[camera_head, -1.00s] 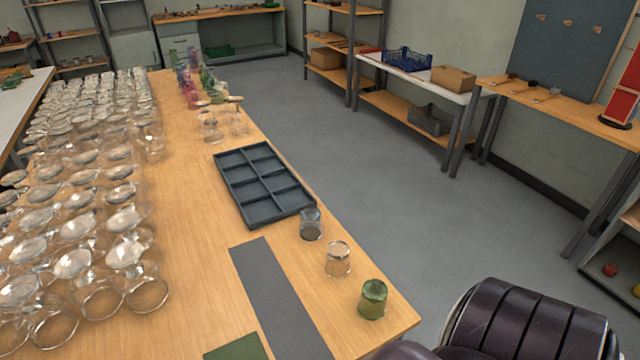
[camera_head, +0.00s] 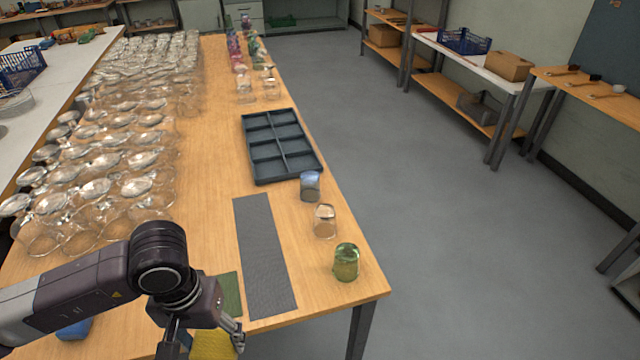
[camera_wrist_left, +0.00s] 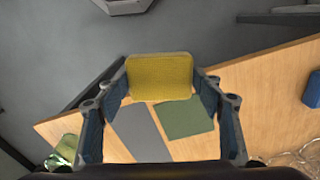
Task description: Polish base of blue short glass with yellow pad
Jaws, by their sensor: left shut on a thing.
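The blue short glass (camera_head: 310,187) stands on the table at the near corner of the dark tray and appears to be base up. The yellow pad (camera_head: 213,346) is held in my left gripper (camera_head: 207,335), at the bottom of the head view. In the left wrist view the yellow pad (camera_wrist_left: 160,77) sits between the two fingertips of my left gripper (camera_wrist_left: 161,88), which is shut on it. The gripper is well apart from the blue glass, near the table's front edge. My right gripper is not in view.
A grey mat (camera_head: 262,255), a green pad (camera_head: 231,293) and a blue pad (camera_head: 75,330) lie nearby. The compartmented tray (camera_head: 262,183) is behind. Many clear glasses (camera_head: 140,185) crowd the left side.

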